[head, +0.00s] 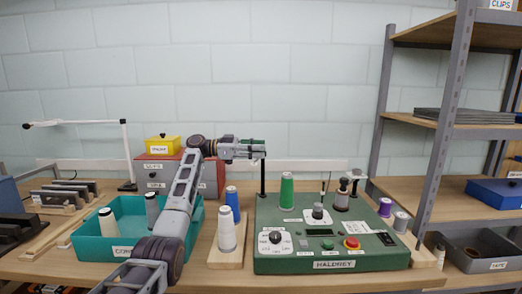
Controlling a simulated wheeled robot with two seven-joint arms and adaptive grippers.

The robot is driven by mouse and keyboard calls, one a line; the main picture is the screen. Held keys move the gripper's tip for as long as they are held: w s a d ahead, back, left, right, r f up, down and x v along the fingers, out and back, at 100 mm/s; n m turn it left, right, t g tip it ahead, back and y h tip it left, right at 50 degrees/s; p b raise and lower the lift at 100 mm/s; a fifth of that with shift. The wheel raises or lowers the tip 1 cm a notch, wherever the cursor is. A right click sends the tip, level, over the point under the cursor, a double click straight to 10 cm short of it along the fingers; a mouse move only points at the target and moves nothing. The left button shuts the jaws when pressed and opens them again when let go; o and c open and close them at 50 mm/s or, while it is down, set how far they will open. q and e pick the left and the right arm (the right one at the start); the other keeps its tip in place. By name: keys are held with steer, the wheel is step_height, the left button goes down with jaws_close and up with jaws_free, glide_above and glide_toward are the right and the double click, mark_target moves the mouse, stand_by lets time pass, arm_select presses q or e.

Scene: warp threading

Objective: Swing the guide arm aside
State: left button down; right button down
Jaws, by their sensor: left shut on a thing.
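The green machine (334,264) marked HALDREY stands on the table. A thin black post (263,182) rises at its back left. My left gripper (256,147) is at the top of this post, in front of the wall. It is shut on a dark green bar, the guide arm (253,141), of which only a short piece shows; the gripper hides the rest. A green thread spool (287,190) stands upright on the machine, right of the post. My right gripper is not in view.
A teal bin (130,204) with spools sits at left, under my left arm. A wooden block (226,257) holds blue and white spools beside the machine. A metal shelf rack (381,98) bounds the right. The air above the machine is mostly free.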

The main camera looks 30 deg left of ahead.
arm_select(q)
steer(key=shift+r, duration=0.1)
steer(key=c, duration=1.1)
jaws_free()
steer(key=shift+a, duration=0.15)
steer(key=v, duration=1.2)
